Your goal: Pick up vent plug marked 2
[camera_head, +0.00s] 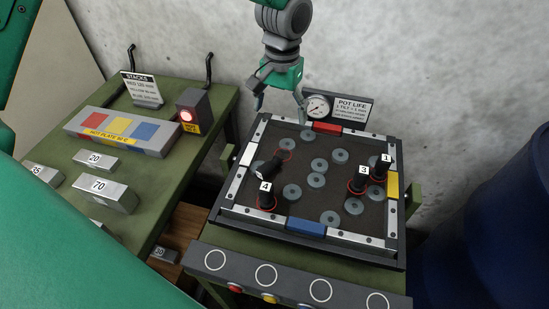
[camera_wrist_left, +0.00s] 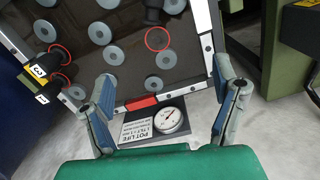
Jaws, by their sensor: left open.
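A dark plug (camera_head: 268,167) lies tilted on the left part of the tray; no number shows on it, so I cannot tell whether it is plug 2. A red ring (camera_head: 285,155) is beside its upper end. In the left wrist view, a dark plug (camera_wrist_left: 152,12) is at the top edge near a red ring (camera_wrist_left: 158,38). Plugs marked 4 (camera_head: 267,198), 3 (camera_head: 357,184) and 1 (camera_head: 379,171) stand upright. My left gripper (camera_head: 281,108) is open and empty at the tray's back edge; its fingers (camera_wrist_left: 163,78) are spread in the wrist view. My right gripper is out of view.
The dark tray (camera_head: 252,215) has a metal rim and several grey discs (camera_head: 319,165). A gauge (camera_head: 317,107) and pot-life sign (camera_head: 352,108) stand behind it. A green bench (camera_head: 190,150) with weights is left, a blue drum (camera_head: 500,220) right.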

